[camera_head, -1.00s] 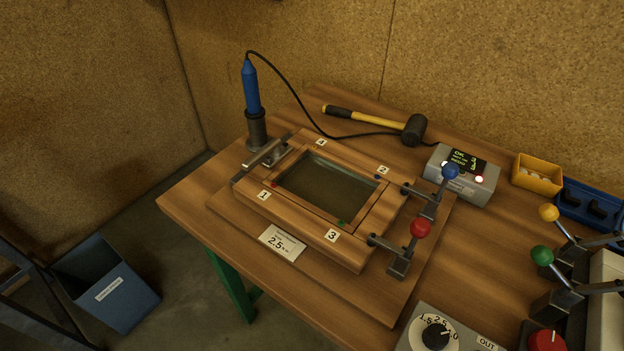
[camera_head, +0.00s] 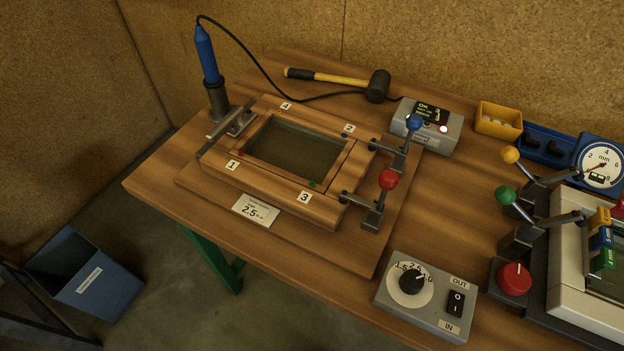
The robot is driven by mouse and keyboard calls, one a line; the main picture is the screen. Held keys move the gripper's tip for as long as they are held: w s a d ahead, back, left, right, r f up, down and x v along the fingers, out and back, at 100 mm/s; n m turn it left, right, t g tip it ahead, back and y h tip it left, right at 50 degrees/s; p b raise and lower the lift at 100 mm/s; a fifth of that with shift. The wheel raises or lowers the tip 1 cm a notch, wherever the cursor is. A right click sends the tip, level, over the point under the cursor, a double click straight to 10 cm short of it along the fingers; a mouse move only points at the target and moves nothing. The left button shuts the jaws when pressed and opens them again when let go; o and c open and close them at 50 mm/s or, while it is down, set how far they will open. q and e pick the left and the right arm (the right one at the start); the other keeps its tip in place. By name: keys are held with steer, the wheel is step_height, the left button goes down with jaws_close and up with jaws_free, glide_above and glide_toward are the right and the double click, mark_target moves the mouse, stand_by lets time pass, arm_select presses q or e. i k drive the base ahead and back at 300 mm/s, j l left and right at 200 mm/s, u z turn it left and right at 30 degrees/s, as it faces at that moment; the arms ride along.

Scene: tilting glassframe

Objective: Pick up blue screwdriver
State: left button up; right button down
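The blue screwdriver (camera_head: 207,55) stands upright, tilted slightly, in a dark cylindrical holder (camera_head: 217,101) at the table's back left corner. A black cable runs from its top, arcs down to the right and passes along the table toward the grey box with a display. Its lower end is hidden in the holder. Neither of my grippers shows in the head view.
A wooden frame (camera_head: 262,187) with numbered labels and toggle clamps lies right of the screwdriver. A mallet (camera_head: 345,80) lies behind it. A grey display box (camera_head: 440,137), yellow bin (camera_head: 497,115) and dial box (camera_head: 385,287) stand to the right. A blue bin (camera_head: 97,298) is on the floor.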

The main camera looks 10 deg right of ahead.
mark_target(213, 80)
steer(key=i+j+z, duration=0.1)
steer(key=j+z, duration=0.6)
steer(key=z, duration=0.15)
steer(key=j+z, duration=0.4)
steer(key=k+j+z, duration=0.1)
steer(key=j+z, duration=0.2)
steer(key=z, duration=0.15)
steer(key=k+j+z, duration=0.1)
steer(key=j+z, duration=0.3)
